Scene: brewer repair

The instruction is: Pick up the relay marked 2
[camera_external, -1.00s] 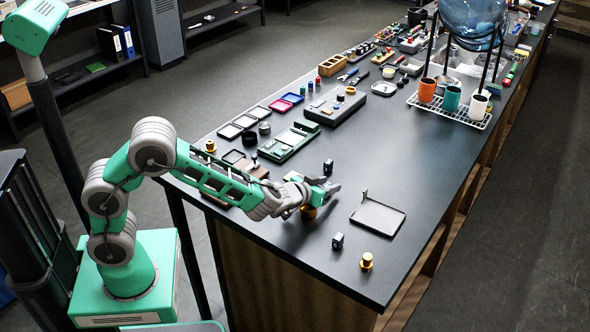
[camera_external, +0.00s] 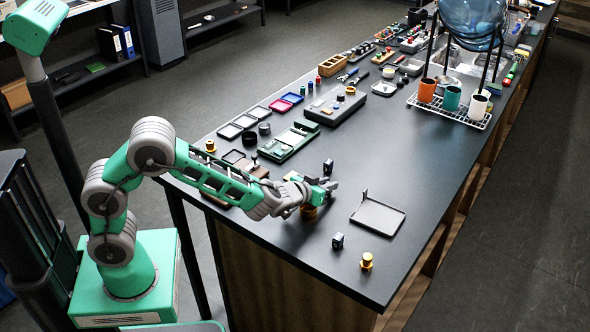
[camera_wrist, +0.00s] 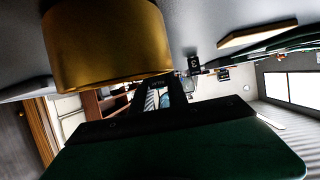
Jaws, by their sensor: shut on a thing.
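My gripper (camera_external: 331,186) is low over the near part of the dark counter, shut on a small dark block that looks like a relay. The block is mostly hidden between the fingers, which show in the wrist view (camera_wrist: 160,95), and I cannot read its number. A black relay (camera_external: 328,167) stands just behind the gripper. Another dark relay (camera_external: 338,240) stands nearer the counter's front edge.
A brass cylinder (camera_external: 309,212) stands close beside my gripper and looms large in the wrist view (camera_wrist: 108,42). Another brass knob (camera_external: 367,261) is near the front edge. A flat grey tray (camera_external: 378,215) lies to the right, with bare counter around it.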

